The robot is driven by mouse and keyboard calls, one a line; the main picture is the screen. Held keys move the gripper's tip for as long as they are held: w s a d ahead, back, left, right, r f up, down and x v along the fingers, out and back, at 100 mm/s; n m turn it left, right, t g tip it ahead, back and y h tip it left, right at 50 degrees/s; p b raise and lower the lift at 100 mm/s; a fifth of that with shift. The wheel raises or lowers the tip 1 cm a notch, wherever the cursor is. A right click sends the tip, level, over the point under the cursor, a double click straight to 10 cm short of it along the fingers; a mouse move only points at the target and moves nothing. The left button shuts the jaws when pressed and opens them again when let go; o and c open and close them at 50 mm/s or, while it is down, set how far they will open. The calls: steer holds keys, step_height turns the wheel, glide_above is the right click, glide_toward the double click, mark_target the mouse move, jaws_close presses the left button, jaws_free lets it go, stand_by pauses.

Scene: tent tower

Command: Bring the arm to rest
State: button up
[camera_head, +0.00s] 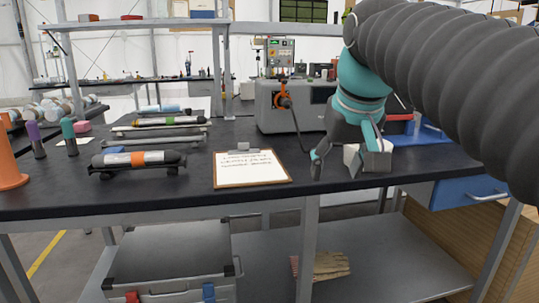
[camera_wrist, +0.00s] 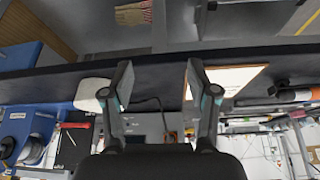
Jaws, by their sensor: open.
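My arm comes in from the upper right in the head camera view, with a grey ribbed sleeve and a teal wrist. My gripper (camera_head: 345,162) points down over the front part of the black workbench (camera_head: 330,187). Its two fingers are spread wide with nothing between them. In the wrist view the open fingers (camera_wrist: 160,82) also frame bare dark bench. A white object (camera_head: 351,156) is partly hidden behind the right finger; I cannot tell whether they touch. A clipboard (camera_head: 250,169) with a written sheet lies just left of the gripper.
A black cylinder with an orange band (camera_head: 138,160) lies on the bench at the left. A grey machine (camera_head: 285,107) with an orange part stands behind the gripper. An orange cone (camera_head: 8,165) stands at the far left.

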steer(key=s+d+f, duration=0.1)
steer(key=s+f, duration=0.3)
steer(key=f, duration=0.4)
steer(key=s+d+f, duration=0.2)
steer(key=s+f, duration=0.3)
steer(key=f, duration=0.3)
steer(key=s+d+f+m, duration=0.1)
steer(key=s+f, duration=0.4)
steer(key=f, duration=0.3)
steer(key=shift+d+f+t+h, duration=0.25)
steer(key=shift+f+t+h, duration=0.05)
steer(key=shift+f, duration=0.1)
